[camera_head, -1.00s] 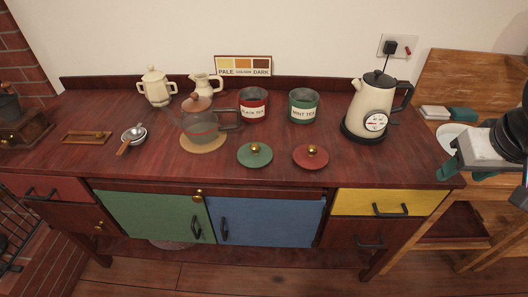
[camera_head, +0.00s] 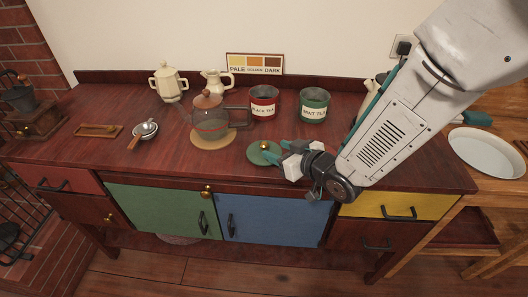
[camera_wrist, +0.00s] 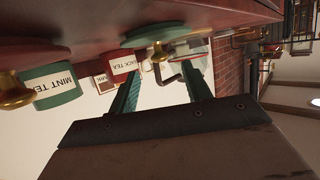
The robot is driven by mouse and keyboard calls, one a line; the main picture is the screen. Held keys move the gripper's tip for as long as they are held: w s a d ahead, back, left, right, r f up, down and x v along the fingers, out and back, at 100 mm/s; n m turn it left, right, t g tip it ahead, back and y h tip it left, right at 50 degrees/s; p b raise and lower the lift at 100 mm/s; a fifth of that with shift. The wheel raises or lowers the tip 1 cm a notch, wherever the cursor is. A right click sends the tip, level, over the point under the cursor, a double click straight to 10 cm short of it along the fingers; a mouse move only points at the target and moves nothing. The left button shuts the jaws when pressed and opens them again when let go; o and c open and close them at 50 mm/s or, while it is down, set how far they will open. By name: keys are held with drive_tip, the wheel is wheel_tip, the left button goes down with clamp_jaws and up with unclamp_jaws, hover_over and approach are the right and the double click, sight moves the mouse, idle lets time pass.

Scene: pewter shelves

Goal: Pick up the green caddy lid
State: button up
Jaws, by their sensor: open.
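The green caddy lid (camera_head: 256,154) lies flat on the dark red counter, its brass knob (camera_head: 264,146) upward. My gripper (camera_head: 270,149) is open and empty, its teal fingers reaching in from the right at the lid's right side, close to the knob. In the wrist view the green lid (camera_wrist: 150,33) is at the top, and its knob (camera_wrist: 160,54) appears between the two fingers of my gripper (camera_wrist: 167,62). I cannot tell whether either finger touches it. The green mint tea caddy (camera_head: 314,106) stands open behind, to the right.
The black tea caddy (camera_head: 263,103) and glass teapot (camera_head: 210,125) stand behind and left of the lid. My arm hides the red lid in the head view; the wrist view shows the red lid (camera_wrist: 8,62) at left. The kettle is mostly hidden.

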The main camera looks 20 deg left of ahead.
sight(267, 146)
drive_tip(key=x, duration=0.7)
drive_tip(key=shift+d, duration=0.1)
drive_tip(key=c, duration=1.1)
